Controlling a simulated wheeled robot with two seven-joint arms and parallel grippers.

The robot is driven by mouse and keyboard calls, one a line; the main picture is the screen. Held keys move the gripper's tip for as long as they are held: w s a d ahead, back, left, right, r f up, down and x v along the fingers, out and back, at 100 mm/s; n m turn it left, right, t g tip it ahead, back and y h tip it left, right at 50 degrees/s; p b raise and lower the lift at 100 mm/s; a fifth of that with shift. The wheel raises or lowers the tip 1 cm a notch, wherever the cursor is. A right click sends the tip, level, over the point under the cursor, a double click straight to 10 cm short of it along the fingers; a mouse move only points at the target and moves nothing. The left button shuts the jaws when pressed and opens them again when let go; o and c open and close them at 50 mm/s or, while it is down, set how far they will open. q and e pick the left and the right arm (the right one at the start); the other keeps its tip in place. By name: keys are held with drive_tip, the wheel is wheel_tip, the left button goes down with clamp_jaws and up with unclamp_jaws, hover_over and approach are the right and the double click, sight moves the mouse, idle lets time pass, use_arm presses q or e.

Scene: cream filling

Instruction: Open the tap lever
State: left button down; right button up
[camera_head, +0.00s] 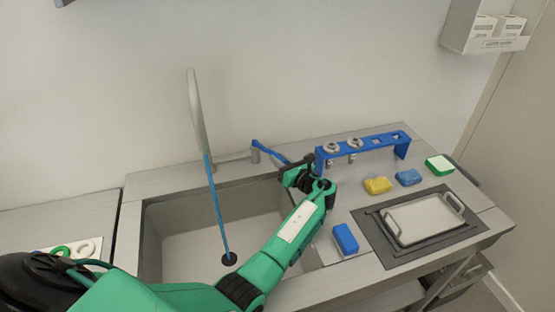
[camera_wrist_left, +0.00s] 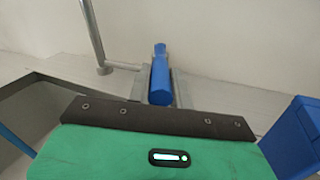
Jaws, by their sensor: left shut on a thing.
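The blue tap lever (camera_head: 268,152) stands behind the sink, beside the grey tap spout (camera_head: 196,105). My left gripper (camera_head: 287,168) reaches over the sink's right side to the lever. In the left wrist view, the blue lever (camera_wrist_left: 160,80) lies between the two grey fingers of my left gripper (camera_wrist_left: 158,90), which is shut on it. The lever's lower end is hidden behind the gripper housing. A thin blue line (camera_head: 217,210) runs from the spout to a dark round spot in the sink; I cannot tell if it is water. My right gripper is not in view.
A blue rack (camera_head: 370,145) stands right of the gripper. A blue block (camera_head: 345,239) and a metal tray (camera_head: 423,220) are at the right front. The sink (camera_head: 160,215) is open below my arm.

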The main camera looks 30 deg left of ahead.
use_arm(q)
drive_tip(key=c, duration=1.3)
unclamp_jaws()
drive_tip(key=shift+o, duration=0.2)
drive_tip(key=shift+r, duration=0.4)
wheel_tip(320, 180, up, 19)
drive_tip(key=b, duration=0.2)
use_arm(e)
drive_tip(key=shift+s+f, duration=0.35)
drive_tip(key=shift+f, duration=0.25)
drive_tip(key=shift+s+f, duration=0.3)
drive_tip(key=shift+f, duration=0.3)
